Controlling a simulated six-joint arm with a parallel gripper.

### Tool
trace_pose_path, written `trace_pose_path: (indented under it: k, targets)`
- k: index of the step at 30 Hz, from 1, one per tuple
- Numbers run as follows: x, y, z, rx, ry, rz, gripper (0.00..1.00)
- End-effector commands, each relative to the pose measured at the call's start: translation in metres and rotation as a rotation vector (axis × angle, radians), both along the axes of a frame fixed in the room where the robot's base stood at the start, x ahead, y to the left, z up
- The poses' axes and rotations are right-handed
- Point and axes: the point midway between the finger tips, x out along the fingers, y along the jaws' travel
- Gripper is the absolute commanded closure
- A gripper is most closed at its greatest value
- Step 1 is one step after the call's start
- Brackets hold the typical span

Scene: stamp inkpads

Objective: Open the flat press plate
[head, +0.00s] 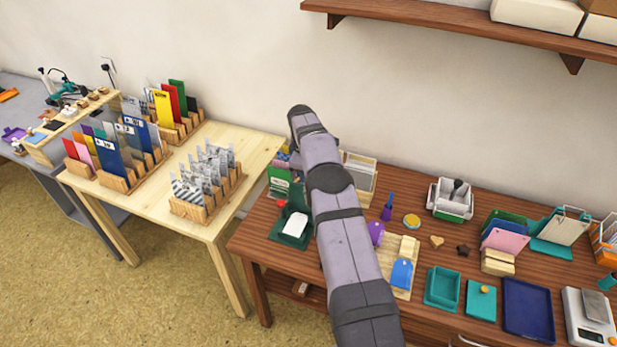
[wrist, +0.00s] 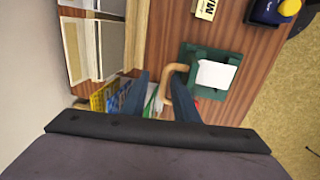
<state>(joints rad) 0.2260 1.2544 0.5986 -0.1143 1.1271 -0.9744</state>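A dark green press (head: 288,236) with a white card (head: 295,224) on it sits at the left end of the brown table. It also shows in the wrist view (wrist: 188,56), with its white card (wrist: 214,74). A tan curved handle (wrist: 165,80) sticks out at its left side there. My gripper (wrist: 161,74) is open, with two blue-grey fingers apart. The handle shows between the fingers, nearest the right one; I cannot tell whether they touch. The hinge side and any gap under the plate are not clear. My arm hides most of the gripper in the head view.
Upright card racks (wrist: 77,50) stand left of the fingers in the wrist view. A yellow block (wrist: 206,9) and a navy item with a yellow knob (wrist: 270,10) are near the top. The brown table (head: 255,240) ends just left of the press; a light wooden table (head: 240,150) adjoins.

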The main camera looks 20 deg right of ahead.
Motion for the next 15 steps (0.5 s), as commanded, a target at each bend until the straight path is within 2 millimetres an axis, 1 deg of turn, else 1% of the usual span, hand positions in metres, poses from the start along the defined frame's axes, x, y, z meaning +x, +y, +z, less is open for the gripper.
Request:
trace_pose_path:
  k: [5,15]
  targets:
    - [-0.001,0.002,0.013,-0.001,-0.002,0.0,0.73]
    - [-0.008,0.008,0.056,0.0,0.001,0.0,0.73]
